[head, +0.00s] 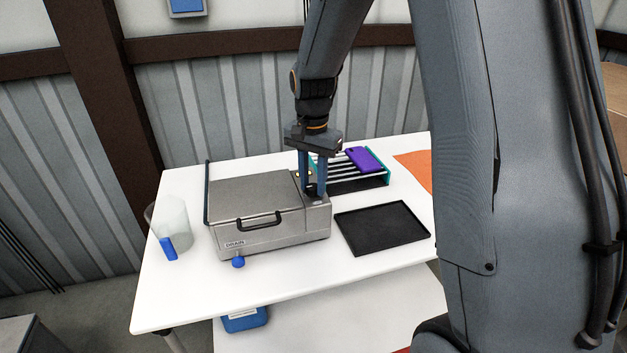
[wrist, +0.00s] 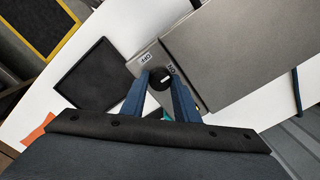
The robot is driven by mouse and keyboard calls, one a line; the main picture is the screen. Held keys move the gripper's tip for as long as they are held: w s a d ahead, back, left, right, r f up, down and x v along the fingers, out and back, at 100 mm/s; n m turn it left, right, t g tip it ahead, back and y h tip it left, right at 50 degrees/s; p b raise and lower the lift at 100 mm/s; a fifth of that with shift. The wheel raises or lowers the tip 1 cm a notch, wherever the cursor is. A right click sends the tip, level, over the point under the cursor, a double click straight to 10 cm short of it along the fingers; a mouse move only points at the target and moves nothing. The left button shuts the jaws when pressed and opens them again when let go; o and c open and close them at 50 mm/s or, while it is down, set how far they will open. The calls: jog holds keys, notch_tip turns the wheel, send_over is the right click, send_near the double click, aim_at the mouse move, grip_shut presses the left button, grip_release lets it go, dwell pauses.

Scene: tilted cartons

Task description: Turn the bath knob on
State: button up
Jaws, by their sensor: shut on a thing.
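The bath is a grey metal box (head: 262,233) with a closed lid, a black front handle and a DRAIN label. It stands on the white table. Its black knob (wrist: 160,77) sits on the top strip to the right of the lid. A light mark shows on the knob, with OFF and ON labels beside it in the wrist view. My gripper (head: 313,190) points down over this strip, shut on the knob. In the wrist view the fingers of my gripper (wrist: 160,84) stand on both sides of it. The exact angle of the mark is hard to tell.
A black tray (head: 382,228) lies right of the bath. A rack (head: 376,182) with a purple item (head: 364,159) stands behind it. A clear beaker (head: 172,222) and a blue item (head: 168,248) are at left. A blue drain knob (head: 238,262) juts from the bath's front.

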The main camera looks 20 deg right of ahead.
aim_at(313, 186)
jog(key=shift+m, duration=0.3)
jog(key=o, duration=0.8)
jog(key=shift+r+b, duration=1.1)
jog(key=shift+r, duration=2.8)
